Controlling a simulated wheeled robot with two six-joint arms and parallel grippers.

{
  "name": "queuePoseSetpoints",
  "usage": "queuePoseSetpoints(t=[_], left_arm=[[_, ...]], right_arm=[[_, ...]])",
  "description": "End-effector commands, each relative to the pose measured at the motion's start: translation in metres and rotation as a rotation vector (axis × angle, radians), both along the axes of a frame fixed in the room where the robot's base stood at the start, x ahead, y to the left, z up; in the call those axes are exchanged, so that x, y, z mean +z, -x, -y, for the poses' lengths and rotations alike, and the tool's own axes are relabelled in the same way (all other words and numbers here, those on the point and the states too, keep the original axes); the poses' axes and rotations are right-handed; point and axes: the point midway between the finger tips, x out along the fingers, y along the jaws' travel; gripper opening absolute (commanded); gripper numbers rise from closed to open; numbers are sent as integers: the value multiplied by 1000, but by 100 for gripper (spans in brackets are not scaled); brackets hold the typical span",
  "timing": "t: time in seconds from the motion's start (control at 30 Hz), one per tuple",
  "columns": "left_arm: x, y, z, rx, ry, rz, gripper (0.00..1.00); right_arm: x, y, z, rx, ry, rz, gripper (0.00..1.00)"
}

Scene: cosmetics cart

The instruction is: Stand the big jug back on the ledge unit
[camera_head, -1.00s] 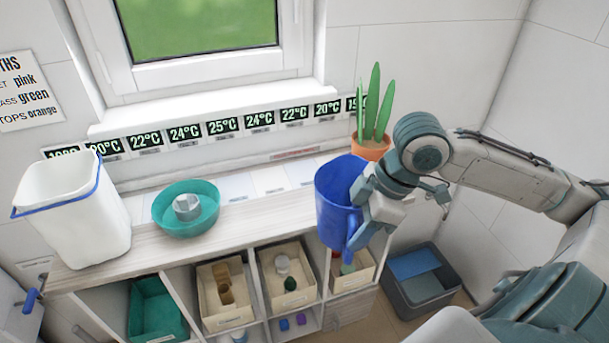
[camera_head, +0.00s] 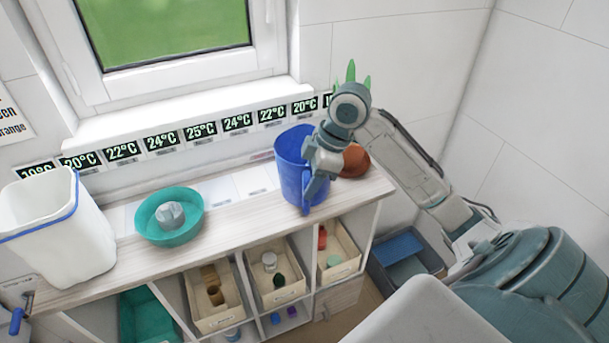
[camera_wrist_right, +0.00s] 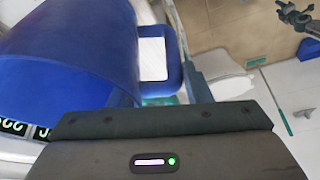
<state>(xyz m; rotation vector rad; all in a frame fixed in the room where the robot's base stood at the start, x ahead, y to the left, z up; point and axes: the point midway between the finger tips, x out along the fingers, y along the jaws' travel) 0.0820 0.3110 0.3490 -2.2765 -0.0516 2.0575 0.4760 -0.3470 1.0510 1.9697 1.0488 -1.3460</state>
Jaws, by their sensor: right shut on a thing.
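The big blue jug (camera_head: 291,165) is upright at the right part of the wooden top of the ledge unit (camera_head: 232,222). Its base appears at or just above the top; I cannot tell whether it touches. My right gripper (camera_head: 312,188) is shut on the jug at its right, handle side. In the right wrist view the jug (camera_wrist_right: 75,50) fills the left, with its handle (camera_wrist_right: 172,55) near the gripper's edge (camera_wrist_right: 160,118). My left gripper is not in view.
A teal bowl (camera_head: 150,229) with a grey nut-shaped piece and a white bin (camera_head: 85,250) stand to the left on the top. A potted plant (camera_head: 355,160) is partly hidden behind my right arm. A grey crate (camera_head: 378,262) is on the floor. Cubbies below hold several trays.

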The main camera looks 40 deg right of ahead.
Motion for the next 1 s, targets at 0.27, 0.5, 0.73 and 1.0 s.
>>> queuePoseSetpoints(t=[0.27,0.5,0.73,1.0], left_arm=[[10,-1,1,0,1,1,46],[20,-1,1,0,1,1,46],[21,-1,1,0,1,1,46],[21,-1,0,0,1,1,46]], right_arm=[[-3,-36,11,0,-1,-1,0],[-26,-36,11,1,0,-5,0],[-39,-36,12,2,2,1,0],[-41,-36,12,1,2,-1,60]])
